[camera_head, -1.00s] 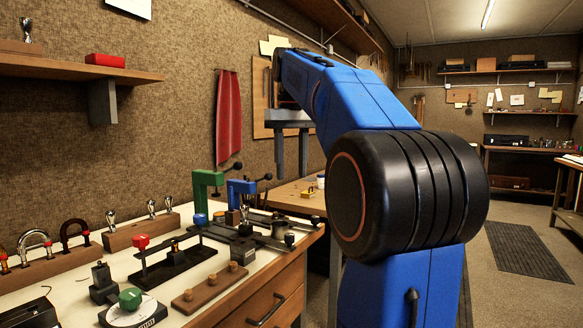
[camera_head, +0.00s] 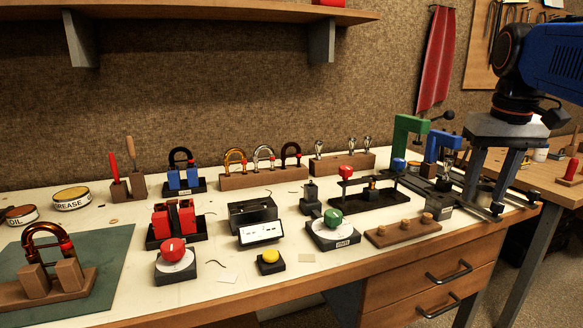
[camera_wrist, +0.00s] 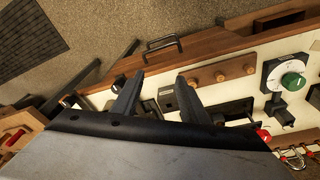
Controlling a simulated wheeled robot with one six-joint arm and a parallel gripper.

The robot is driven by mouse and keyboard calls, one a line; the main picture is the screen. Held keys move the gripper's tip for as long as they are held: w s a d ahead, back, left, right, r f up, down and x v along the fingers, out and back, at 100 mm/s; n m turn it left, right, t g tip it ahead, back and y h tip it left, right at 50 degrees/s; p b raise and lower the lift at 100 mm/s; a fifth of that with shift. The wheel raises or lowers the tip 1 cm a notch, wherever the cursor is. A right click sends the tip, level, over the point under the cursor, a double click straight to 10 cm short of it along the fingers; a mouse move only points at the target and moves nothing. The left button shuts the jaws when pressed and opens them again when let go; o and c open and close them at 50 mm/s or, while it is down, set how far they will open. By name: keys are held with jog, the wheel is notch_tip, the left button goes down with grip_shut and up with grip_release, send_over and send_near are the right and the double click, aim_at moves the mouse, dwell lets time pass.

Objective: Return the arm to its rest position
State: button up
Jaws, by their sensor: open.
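My gripper (camera_head: 491,188) is at the right of the head view, with its two grey fingers pointing down over the right end of the workbench (camera_head: 330,292). The fingers are apart and nothing shows between them. The blue part of my arm comes in from the right edge. In the wrist view my gripper (camera_wrist: 155,88) is also open, with the bench edge and small fixtures beyond the fingertips. How far the fingertips are from the bench fixtures is hard to tell.
A green clamp (camera_head: 411,127) and a blue clamp (camera_head: 432,146) stand just left of my gripper. A brown peg strip (camera_head: 402,234) lies near the front edge. Several fixtures, horn parts and tins fill the bench. A red cloth (camera_head: 436,60) hangs behind.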

jog(key=s+a+f+t, duration=0.1)
jog(key=s+a+f, duration=0.2)
jog(key=f, duration=0.5)
jog(key=s+a+f+n+t, duration=0.1)
jog(key=s+a+f, duration=0.2)
jog(key=s+f, duration=0.2)
jog(key=s+a+f, duration=0.3)
jog(key=s+f, duration=0.2)
jog(key=f, duration=0.7)
jog(key=shift+a+n+t+y, duration=0.3)
jog(key=shift+a+t, duration=0.05)
jog(key=shift+t, duration=0.05)
